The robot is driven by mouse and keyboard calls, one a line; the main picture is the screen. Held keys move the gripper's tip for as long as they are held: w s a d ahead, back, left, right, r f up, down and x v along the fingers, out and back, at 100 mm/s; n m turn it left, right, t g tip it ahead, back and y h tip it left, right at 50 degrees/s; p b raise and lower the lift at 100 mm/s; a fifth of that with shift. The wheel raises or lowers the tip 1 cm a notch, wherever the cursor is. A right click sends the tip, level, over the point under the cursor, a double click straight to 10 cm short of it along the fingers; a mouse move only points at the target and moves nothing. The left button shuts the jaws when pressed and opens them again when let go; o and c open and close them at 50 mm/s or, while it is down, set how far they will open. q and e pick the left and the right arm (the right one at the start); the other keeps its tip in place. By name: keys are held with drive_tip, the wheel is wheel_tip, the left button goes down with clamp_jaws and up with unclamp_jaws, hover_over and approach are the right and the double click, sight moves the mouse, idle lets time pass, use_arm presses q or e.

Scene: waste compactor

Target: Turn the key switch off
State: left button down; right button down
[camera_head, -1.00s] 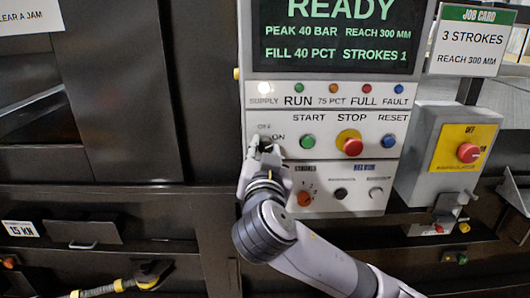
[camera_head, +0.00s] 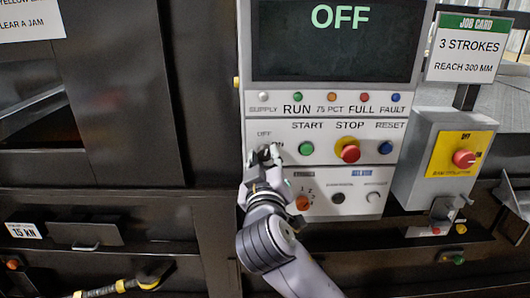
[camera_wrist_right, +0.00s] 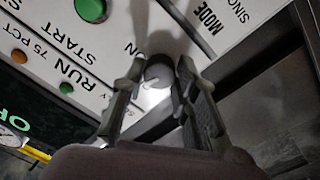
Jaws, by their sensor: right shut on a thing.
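The key switch (camera_wrist_right: 158,72) is a round knob on the white control panel (camera_head: 335,205), under the OFF and ON labels. In the right wrist view it sits between the two fingers of my right gripper (camera_wrist_right: 158,85). In the head view my right gripper (camera_head: 264,155) covers most of the switch and is shut on it. The display (camera_head: 338,40) above reads OFF in green, and the supply lamp (camera_head: 264,97) looks unlit. My left gripper is not in view.
A green START button (camera_head: 306,149), a red STOP button (camera_head: 348,152) and a blue RESET button (camera_head: 386,147) sit right of the switch. A red-knobbed isolator box (camera_head: 440,165) stands at the right.

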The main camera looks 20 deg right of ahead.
drive_tip(key=shift+n+p, duration=0.75)
drive_tip(key=shift+n, duration=0.55)
drive_tip(key=c, duration=1.2)
unclamp_jaws()
drive_tip(key=shift+c, duration=0.2)
drive_tip(key=shift+s, duration=0.15)
drive_tip(key=v, duration=1.1)
drive_tip(key=shift+s, duration=0.4)
